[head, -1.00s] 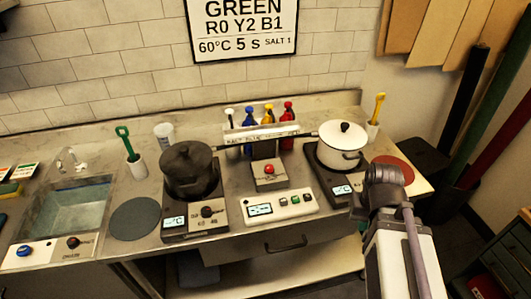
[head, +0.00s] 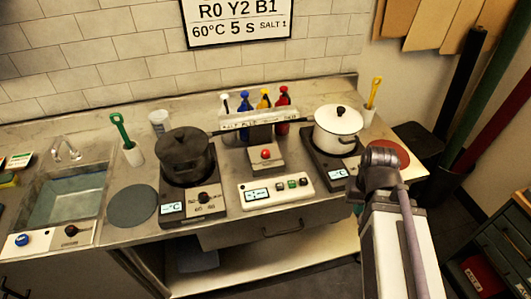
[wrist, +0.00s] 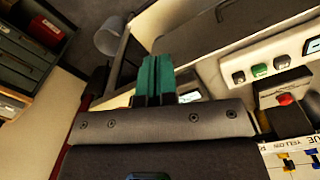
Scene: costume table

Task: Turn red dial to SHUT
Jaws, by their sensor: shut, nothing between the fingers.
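A small dark-red dial (head: 71,230) sits on the white panel (head: 48,237) at the front of the sink, far left in the head view. Its lettering is too small to read. My gripper's teal fingers (wrist: 154,80) are together and empty in the wrist view. In the head view my arm is at the right, far from the dial, and the fingers are hidden. The dial does not show in the wrist view.
A blue knob (head: 22,240) sits left of the dial. A black pot (head: 184,152) and a white pot (head: 338,128) stand on hot plates. A control box (head: 275,191) with buttons lies between them. A grey disc (head: 133,206) lies right of the sink (head: 70,193).

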